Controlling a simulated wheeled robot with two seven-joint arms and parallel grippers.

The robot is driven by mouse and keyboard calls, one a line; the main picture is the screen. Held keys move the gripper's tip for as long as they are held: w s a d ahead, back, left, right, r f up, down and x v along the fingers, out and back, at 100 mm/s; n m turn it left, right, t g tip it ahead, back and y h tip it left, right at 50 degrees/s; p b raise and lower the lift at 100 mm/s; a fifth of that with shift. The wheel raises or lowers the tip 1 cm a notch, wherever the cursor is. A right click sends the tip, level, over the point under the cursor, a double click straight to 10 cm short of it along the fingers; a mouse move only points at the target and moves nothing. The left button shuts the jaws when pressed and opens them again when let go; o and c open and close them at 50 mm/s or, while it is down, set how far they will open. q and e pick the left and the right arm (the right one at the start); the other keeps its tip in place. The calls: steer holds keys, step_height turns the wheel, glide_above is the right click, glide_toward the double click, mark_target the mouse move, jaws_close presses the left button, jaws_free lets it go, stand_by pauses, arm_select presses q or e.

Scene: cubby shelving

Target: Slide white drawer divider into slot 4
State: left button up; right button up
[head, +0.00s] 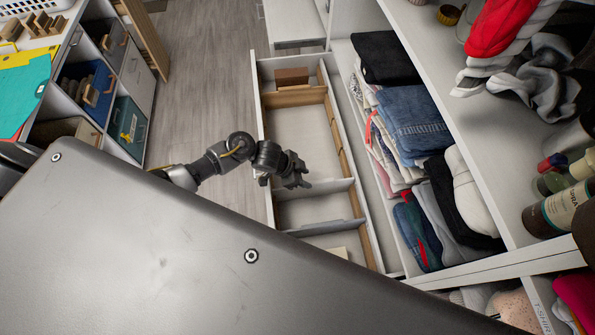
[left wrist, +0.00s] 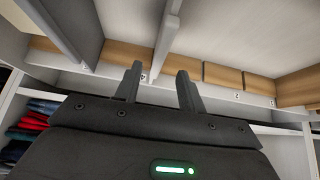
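The open drawer (head: 262,120) runs across the middle of the head view. Two pale dividers cross it: one (head: 325,188) lies just beside my left gripper (head: 303,178), and another (head: 330,226) is lower down. Which one the task means I cannot tell. My left gripper is over the drawer, with its fingers apart. In the left wrist view a pale divider (left wrist: 168,35) runs toward the gap between the fingertips (left wrist: 160,70); no firm grip on it shows. Small slot labels (left wrist: 237,96) on the drawer wall are hard to read. My right gripper is out of view.
A wooden divider (head: 295,97) and a brown box (head: 291,76) are at the drawer's far end. Folded clothes (head: 415,115) fill the shelf right of the drawer. Cubbies (head: 95,85) stand at the left, with open floor (head: 205,70) between.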

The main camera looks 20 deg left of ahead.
arm_select(q)
steer(key=v, duration=0.5)
steer(key=shift+s+a+r, duration=0.1)
steer(key=shift+a+r, duration=0.05)
steer(key=shift+r, duration=0.2)
stand_by(0.4)
